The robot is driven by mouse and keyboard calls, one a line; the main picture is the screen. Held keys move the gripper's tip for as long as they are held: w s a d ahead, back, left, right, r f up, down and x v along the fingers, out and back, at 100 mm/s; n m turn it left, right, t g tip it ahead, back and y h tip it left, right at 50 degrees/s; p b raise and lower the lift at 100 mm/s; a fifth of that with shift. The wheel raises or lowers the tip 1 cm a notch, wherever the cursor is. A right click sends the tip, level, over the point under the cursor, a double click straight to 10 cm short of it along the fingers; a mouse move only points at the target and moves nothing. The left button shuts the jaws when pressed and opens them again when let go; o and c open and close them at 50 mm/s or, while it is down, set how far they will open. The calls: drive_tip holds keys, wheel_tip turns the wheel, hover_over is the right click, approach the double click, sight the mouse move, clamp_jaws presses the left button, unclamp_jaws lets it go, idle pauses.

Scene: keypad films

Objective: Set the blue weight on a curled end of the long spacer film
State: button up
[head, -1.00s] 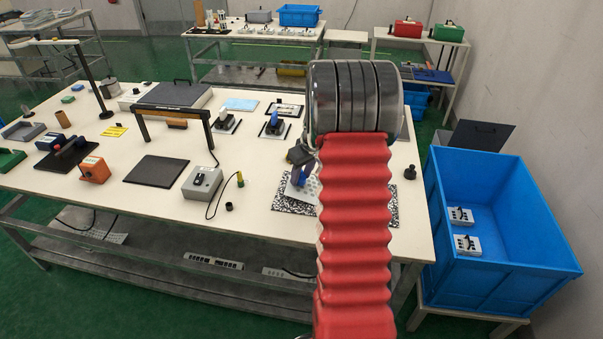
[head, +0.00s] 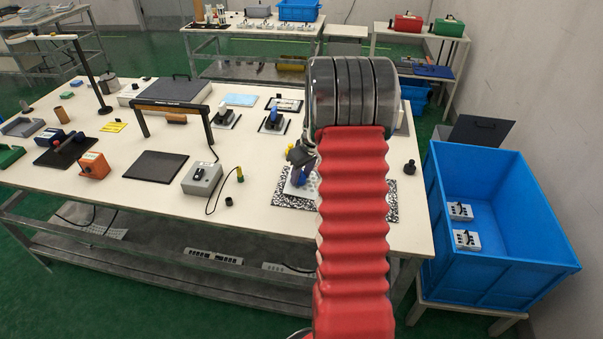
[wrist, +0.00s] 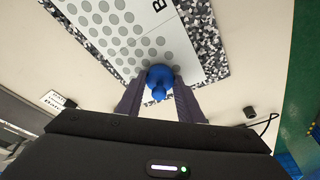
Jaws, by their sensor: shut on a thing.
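The blue weight (wrist: 160,80) is a round body with a small knob. My gripper (wrist: 160,92) is shut on it, with one dark finger on each side. It is at the near edge of a white film with grey dots (wrist: 118,30), which lies on a black-and-white speckled mat (wrist: 208,45). I cannot tell whether the weight touches the film or hangs just above it, nor whether that edge curls. In the head view the weight (head: 297,177) shows beside my red arm sleeve, which hides much of the film and mat (head: 290,201).
A grey box with a cable (head: 202,180) and a small black cap (head: 229,201) are left of the mat. A black knob-shaped piece (head: 410,167) stands to its right, near the table edge. A blue bin (head: 500,270) is beyond that edge. Bare table lies in front of the mat.

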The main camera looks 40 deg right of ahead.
drive_tip(key=shift+f, duration=0.4)
idle(0.4)
drive_tip(key=o, duration=1.3)
drive_tip(key=v, duration=1.3)
drive_tip(key=shift+r, duration=0.35)
drive_tip(key=shift+s, duration=0.15)
